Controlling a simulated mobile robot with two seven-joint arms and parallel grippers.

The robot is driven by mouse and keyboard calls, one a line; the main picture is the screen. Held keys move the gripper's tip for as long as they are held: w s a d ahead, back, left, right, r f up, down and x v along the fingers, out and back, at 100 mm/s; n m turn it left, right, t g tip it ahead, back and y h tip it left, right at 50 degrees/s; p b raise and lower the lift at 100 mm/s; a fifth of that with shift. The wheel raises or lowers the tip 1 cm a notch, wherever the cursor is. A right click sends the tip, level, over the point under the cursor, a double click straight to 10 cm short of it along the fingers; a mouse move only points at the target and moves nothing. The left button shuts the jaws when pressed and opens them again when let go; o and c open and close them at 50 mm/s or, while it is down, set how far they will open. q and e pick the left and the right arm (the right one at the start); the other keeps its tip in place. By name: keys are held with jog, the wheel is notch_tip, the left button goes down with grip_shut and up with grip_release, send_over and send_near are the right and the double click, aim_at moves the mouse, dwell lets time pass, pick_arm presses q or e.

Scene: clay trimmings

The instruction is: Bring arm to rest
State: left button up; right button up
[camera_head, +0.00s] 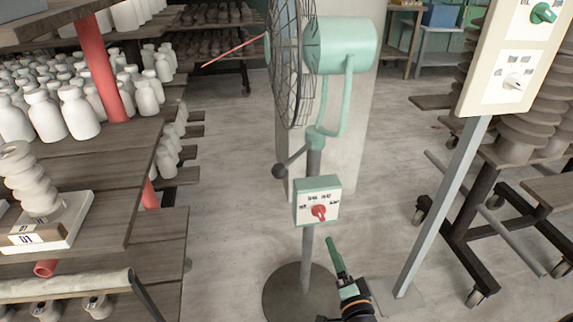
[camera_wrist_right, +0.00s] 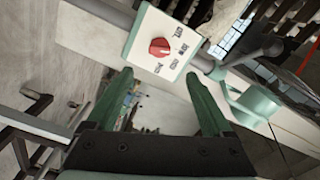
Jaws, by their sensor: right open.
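My right gripper (camera_head: 335,254) shows at the bottom middle of the head view, with its green fingers edge-on and pointing up. In the right wrist view its two fingers (camera_wrist_right: 160,88) stand wide apart with nothing between them. The control box (camera_head: 317,200) of the standing fan is just beyond and above the fingertips, apart from them. Its red knob (camera_head: 319,212) also shows in the right wrist view (camera_wrist_right: 159,46), clear of the fingers. My left gripper is in neither view.
The green pedestal fan (camera_head: 340,46) stands on a round base (camera_head: 285,292). A post with a switch panel (camera_head: 507,75) is right of my arm, near a wheeled rack (camera_head: 483,215). Shelves with white bottles (camera_head: 75,110) fill the left. Open floor (camera_head: 235,140) lies between.

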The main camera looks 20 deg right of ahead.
jog(key=s+a+f+n+g+y, duration=0.35)
jog(key=s+a+n, duration=0.25)
jog(key=a+n, duration=0.25)
jog(key=s+a+f+n+g+y, duration=0.35)
jog(key=s+a+n, duration=0.25)
jog(key=a+n, duration=0.25)
pick_arm(q)
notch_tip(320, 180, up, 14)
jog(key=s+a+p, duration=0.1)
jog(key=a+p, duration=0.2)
jog(key=p, duration=1.5)
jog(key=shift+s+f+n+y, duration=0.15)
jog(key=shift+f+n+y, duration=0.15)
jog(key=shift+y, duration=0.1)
pick_arm(e)
jog(key=s+d+r, duration=0.1)
jog(key=r, duration=0.5)
jog(key=s+d+r+n+g, duration=0.1)
jog(key=s+r, duration=0.1)
jog(key=r, duration=0.5)
jog(key=shift+s+d+h, duration=0.15)
jog(key=shift+d+h, duration=0.15)
